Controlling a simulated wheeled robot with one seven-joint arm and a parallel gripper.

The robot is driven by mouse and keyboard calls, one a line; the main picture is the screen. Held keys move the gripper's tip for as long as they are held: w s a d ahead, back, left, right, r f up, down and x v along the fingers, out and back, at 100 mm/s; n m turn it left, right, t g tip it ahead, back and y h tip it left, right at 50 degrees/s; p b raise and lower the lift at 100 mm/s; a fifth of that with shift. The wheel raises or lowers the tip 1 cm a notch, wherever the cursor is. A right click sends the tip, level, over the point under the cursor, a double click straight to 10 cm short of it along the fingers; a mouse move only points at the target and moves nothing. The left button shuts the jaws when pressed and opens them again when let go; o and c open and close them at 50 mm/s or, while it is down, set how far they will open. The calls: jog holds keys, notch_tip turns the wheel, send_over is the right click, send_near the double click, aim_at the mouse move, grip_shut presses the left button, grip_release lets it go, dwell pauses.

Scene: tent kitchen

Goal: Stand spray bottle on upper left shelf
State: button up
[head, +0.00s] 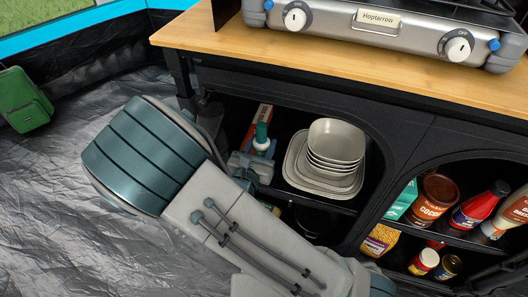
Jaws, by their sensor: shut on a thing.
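The spray bottle (262,133) shows its teal top and a pale part below it, inside the left part of the black cabinet's upper shelf (335,205). My gripper (256,160) reaches into the opening from the left front and is shut on the bottle. The bottle looks roughly upright. The gripper and arm hide its lower part, so I cannot tell whether its base touches the shelf.
Grey plates with stacked bowls (336,140) stand close to the right of the bottle. A red-orange box (257,116) is behind it. Above is the wooden counter (225,42) with a stove (380,30). Food containers (435,195) fill the right compartment.

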jog(key=shift+w+d, duration=0.15)
jog(key=shift+w, duration=0.2)
jog(key=shift+w+d+f+b, duration=0.1)
jog(key=shift+w+f+b, duration=0.1)
jog(key=shift+f+b, duration=0.6)
jog(key=shift+w+f+b, duration=0.15)
jog(key=shift+f+b, duration=0.5)
jog(key=shift+f, duration=0.25)
jog(key=shift+f, duration=0.1)
jog(key=shift+f, duration=0.15)
jog(key=o, duration=1.1)
